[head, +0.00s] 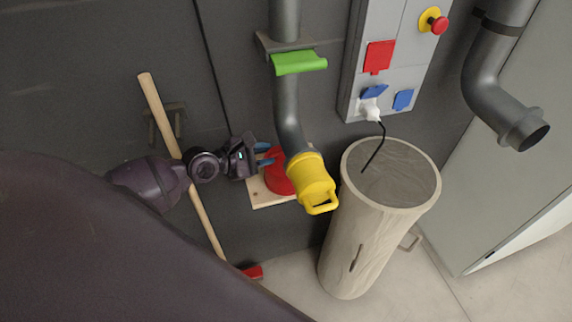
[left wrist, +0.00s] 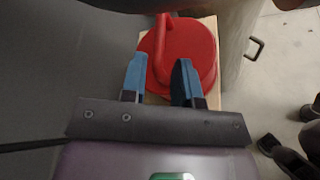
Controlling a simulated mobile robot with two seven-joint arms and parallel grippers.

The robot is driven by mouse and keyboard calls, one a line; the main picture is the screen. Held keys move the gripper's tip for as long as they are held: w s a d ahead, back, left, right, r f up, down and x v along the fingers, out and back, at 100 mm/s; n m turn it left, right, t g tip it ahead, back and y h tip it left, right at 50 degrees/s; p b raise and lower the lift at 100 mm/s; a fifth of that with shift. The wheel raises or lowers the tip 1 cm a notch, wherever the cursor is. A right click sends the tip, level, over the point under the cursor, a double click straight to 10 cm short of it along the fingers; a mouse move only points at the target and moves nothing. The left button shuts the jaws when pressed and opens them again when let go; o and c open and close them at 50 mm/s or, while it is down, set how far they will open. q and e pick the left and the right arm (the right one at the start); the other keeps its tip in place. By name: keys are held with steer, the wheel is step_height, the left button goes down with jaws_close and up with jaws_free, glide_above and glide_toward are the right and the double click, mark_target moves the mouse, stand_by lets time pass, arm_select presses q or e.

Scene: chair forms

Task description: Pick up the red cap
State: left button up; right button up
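The red cap (head: 278,172) sits on a small wooden board against the wall, partly hidden in the head view behind the yellow cap and pipe. In the left wrist view the red cap (left wrist: 196,58) is a round lid with a raised handle bar. My left gripper (head: 266,155) is open, its two blue fingers pointing at the cap. In the left wrist view the left gripper's fingers (left wrist: 160,74) lie on either side of the handle's line; I cannot tell whether they touch it. My right gripper is not in view.
A yellow cap (head: 312,180) closes the pipe (head: 287,105) just right of my gripper. A tall beige cylinder (head: 357,240) stands to the right. A wooden-handled tool (head: 203,215) leans behind my left arm. The wooden board (head: 262,196) is below the red cap.

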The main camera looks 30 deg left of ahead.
mark_target(281, 152)
arm_select(q)
steer(key=shift+x, duration=2.7)
jaws_close()
steer(key=shift+r, duration=0.1)
